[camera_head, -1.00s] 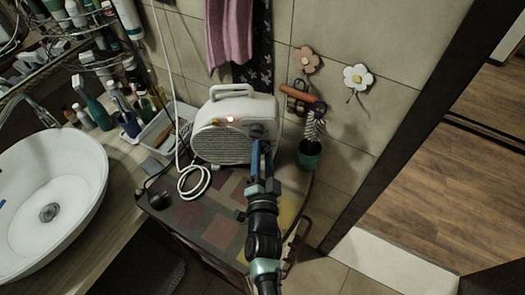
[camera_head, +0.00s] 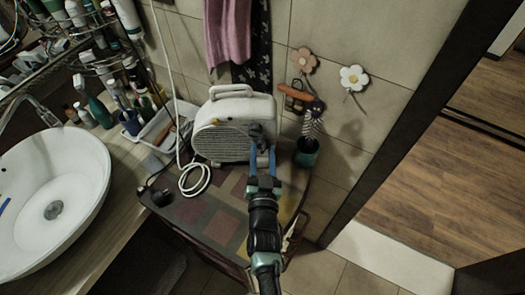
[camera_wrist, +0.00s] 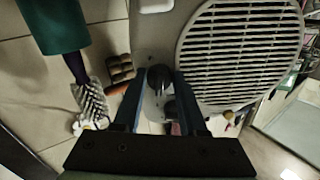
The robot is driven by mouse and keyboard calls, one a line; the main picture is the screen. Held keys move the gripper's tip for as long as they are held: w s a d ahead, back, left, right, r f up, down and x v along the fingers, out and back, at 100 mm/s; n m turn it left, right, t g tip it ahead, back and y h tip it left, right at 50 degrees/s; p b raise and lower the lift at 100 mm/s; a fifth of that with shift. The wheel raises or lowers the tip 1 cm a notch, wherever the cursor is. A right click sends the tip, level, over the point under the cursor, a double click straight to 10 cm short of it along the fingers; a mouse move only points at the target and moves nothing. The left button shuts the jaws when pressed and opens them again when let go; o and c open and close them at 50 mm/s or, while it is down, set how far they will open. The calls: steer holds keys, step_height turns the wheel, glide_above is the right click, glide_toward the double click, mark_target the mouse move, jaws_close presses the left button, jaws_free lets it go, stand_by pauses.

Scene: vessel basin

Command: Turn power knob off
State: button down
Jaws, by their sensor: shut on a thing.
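A white fan heater (camera_head: 236,110) with a top handle stands on the patterned cabinet top in the head view. Its round grille (camera_wrist: 240,52) fills the upper right of the wrist view. The dark power knob (camera_wrist: 159,77) is on the pale front panel beside the grille, between my blue fingers. My gripper (camera_wrist: 160,82) is shut on this knob. A second dark knob (camera_wrist: 171,108) shows close by, lower between the fingers. In the head view, my gripper (camera_head: 262,150) reaches the heater's right front and partly hides the knobs. No red light shows on the heater.
A dark green cup (camera_head: 307,153) with a brush stands right of the heater, close to my gripper. A coiled white cable (camera_head: 195,180) lies at the left. A white basin (camera_head: 85,190) is farther left, and a tiled wall is behind.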

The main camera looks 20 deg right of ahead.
stand_by(0.5)
steer(key=shift+c, duration=2.3)
jaws_free()
steer(key=v, duration=1.3)
steer(key=shift+b, duration=0.45)
steer(key=shift+f, duration=0.1)
